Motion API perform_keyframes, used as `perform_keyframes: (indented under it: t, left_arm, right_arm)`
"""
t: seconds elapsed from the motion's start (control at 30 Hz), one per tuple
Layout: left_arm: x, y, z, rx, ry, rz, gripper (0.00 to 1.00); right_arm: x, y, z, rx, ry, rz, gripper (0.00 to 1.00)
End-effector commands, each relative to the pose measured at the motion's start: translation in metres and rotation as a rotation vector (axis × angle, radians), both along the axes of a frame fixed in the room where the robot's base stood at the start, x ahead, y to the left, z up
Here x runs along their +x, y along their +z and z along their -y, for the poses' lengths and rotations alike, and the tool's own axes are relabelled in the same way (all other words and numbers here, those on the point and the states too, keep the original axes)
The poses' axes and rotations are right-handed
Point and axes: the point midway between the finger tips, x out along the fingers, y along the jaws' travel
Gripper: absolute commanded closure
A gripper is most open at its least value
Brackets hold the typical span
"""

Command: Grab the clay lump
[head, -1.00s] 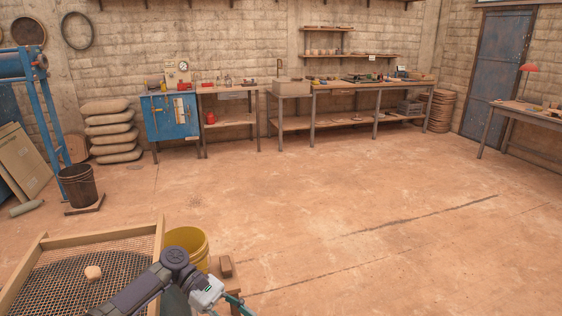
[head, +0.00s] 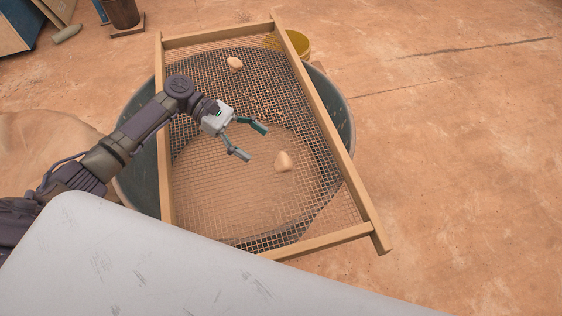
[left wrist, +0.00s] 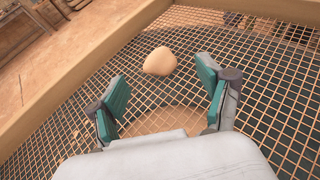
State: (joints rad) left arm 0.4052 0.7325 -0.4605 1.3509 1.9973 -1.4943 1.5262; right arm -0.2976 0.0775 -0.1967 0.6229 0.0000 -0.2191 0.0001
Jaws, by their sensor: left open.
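A pale tan clay lump (head: 283,161) lies on the wire mesh of a wood-framed sieve, right of the middle. A second, similar lump (head: 234,64) lies on the mesh near its far end. My left gripper (head: 254,142) is open and empty above the mesh, its fingers pointing toward the nearer lump and apart from it. In the left wrist view one lump (left wrist: 160,61) shows just beyond the open fingertips (left wrist: 163,82), roughly centred between them. My right gripper is not in view.
The sieve's wooden frame (head: 335,145) rests across a large round grey-green tub (head: 346,118). A yellow bucket (head: 299,43) stands behind the sieve's far right corner. A dark bucket (head: 122,12) is at the upper left. The floor to the right is clear.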

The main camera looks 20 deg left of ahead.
Motion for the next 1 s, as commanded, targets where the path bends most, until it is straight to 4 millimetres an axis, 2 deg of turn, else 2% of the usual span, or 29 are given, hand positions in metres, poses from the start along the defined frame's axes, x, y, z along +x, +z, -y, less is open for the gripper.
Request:
perform_keyframes:
  t: [0.1,0.27,0.5,0.63,0.93,1.0]
  left_arm:
    - [-0.002,-0.009,0.017,0.0,-0.001,0.002,0.22]
    - [-0.003,-0.013,0.028,0.0,0.0,0.001,0.22]
    - [-0.002,-0.03,0.056,-0.001,-0.003,0.004,0.22]
    - [-0.003,-0.032,0.07,0.0,-0.001,0.002,0.22]
    - [-0.004,-0.031,0.075,0.001,0.003,-0.001,0.22]
    - [-0.004,-0.031,0.075,0.001,0.003,-0.001,0.32]
  right_arm:
    - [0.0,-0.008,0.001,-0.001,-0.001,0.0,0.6]
    - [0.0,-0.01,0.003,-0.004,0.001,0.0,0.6]
    - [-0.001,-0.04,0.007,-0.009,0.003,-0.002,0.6]
    - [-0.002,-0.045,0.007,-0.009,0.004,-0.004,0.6]
    - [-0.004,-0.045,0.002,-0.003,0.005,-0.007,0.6]
    - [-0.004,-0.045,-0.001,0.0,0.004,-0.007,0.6]
